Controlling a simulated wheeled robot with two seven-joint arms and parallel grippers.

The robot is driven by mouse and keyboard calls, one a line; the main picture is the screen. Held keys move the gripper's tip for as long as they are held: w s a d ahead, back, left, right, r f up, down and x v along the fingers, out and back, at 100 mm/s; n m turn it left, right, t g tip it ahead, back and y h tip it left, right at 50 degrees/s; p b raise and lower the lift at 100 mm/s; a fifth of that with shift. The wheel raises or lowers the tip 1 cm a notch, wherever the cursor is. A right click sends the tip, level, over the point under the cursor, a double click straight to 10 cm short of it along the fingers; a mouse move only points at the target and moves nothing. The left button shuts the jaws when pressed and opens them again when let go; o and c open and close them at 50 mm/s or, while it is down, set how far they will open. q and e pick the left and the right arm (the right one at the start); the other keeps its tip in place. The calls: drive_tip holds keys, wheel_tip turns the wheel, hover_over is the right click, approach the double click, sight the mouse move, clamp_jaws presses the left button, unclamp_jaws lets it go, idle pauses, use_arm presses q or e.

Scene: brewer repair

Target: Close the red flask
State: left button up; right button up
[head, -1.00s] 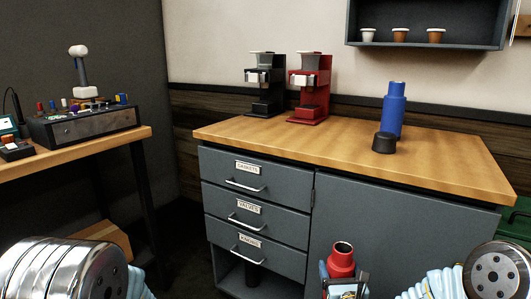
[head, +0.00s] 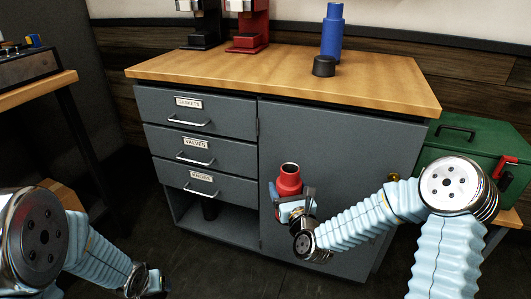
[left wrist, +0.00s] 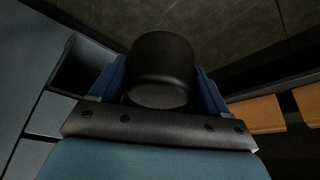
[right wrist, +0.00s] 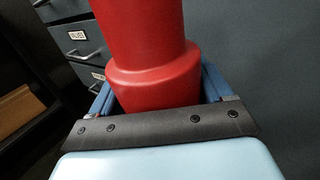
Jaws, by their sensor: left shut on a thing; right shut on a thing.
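The red flask (head: 289,181) is upright in front of the grey cabinet door, its round mouth open at the top. My right gripper (head: 291,208) is shut around its lower body; the flask also fills the right wrist view (right wrist: 152,50) between the fingers. My left gripper (left wrist: 160,90) is shut on a black cap (left wrist: 162,68), seen in the left wrist view. In the head view the left wrist is low at the bottom left, well apart from the flask; its fingers and the cap are not clear there.
A blue flask (head: 332,35) and a black cap (head: 323,66) stand on the wooden counter (head: 230,65), with black (head: 200,25) and red (head: 248,27) brewers behind. A drawer cabinet (head: 195,145) is close ahead. A green case (head: 470,140) stands at the right.

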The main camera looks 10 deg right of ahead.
drive_tip(key=s+a+f+n+g+y, duration=0.2)
drive_tip(key=s+a+f+n+y, duration=0.2)
drive_tip(key=a+f, duration=0.3)
drive_tip(key=s+a+f+n+g+y, duration=0.2)
drive_tip(key=s+a+f+n+y, duration=0.1)
drive_tip(key=a+f+y, duration=0.4)
drive_tip(key=shift+s+a+n, duration=0.4)
drive_tip(key=shift+s+a, duration=0.15)
drive_tip(key=shift+a, duration=0.15)
use_arm(q)
drive_tip(key=w+d+r+n+g+y, duration=0.2)
drive_tip(key=w+d+r+n, duration=0.25)
drive_tip(key=n, duration=0.35)
drive_tip(key=w+d+r+n+g+y, duration=0.25)
drive_tip(key=w+n, duration=0.35)
drive_tip(key=n, duration=0.3)
drive_tip(key=s+d+r+n+g, duration=0.1)
drive_tip(key=d+r+n, duration=0.2)
drive_tip(key=d, duration=0.3)
drive_tip(key=s+d+r+n+g+h, duration=0.1)
drive_tip(key=s+d+r+n, duration=0.1)
drive_tip(key=d, duration=0.4)
drive_tip(key=s+d+r+n+g, duration=0.1)
drive_tip(key=s+d+r+n, duration=0.1)
drive_tip(key=d+r+n, duration=0.2)
drive_tip(key=d+n, duration=0.2)
drive_tip(key=shift+s+d+n+h, duration=0.15)
drive_tip(key=shift+d+n+h, duration=0.15)
drive_tip(key=shift+d+h, duration=0.05)
drive_tip(key=shift+f, duration=1.95)
